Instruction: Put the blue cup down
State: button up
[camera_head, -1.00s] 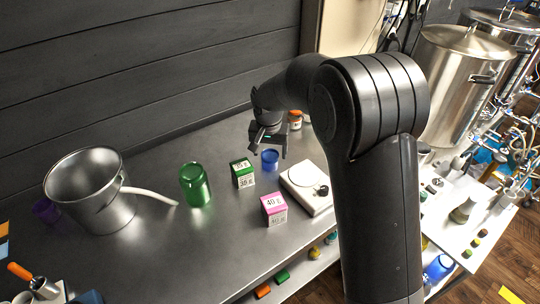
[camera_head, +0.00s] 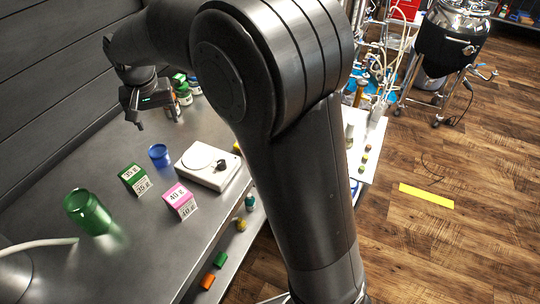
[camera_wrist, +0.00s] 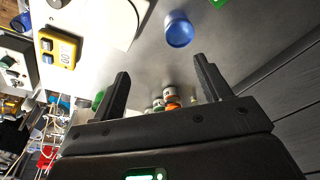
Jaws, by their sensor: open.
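The blue cup (camera_head: 159,155) stands upright on the metal bench, between the green 35 g box and the white scale. It also shows in the wrist view (camera_wrist: 179,30), beyond my fingertips and apart from them. My gripper (camera_head: 138,122) is open and empty, raised above the bench behind the cup. In the wrist view its two fingers (camera_wrist: 160,72) are spread wide with nothing between them.
The white scale (camera_head: 208,165), green box (camera_head: 134,179), pink 40 g box (camera_head: 180,201) and green jar (camera_head: 88,212) stand around the cup. Small bottles (camera_head: 184,95) stand behind my gripper. Bare bench (camera_head: 130,260) lies at the front.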

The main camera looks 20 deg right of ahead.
jog(key=s+d+r+t, duration=0.1)
jog(key=s+d+r, duration=0.3)
jog(key=s+d, duration=0.35)
jog(key=s+d+r+t, duration=0.1)
jog(key=s+d+r, duration=0.2)
jog(key=s+d, duration=0.4)
jog(key=s+d+f+t, duration=0.1)
jog(key=s+d+f, duration=0.1)
jog(key=s+d, duration=0.6)
jog(key=s, duration=0.5)
jog(key=shift+f+t, duration=0.3)
jog(key=shift+f, duration=0.1)
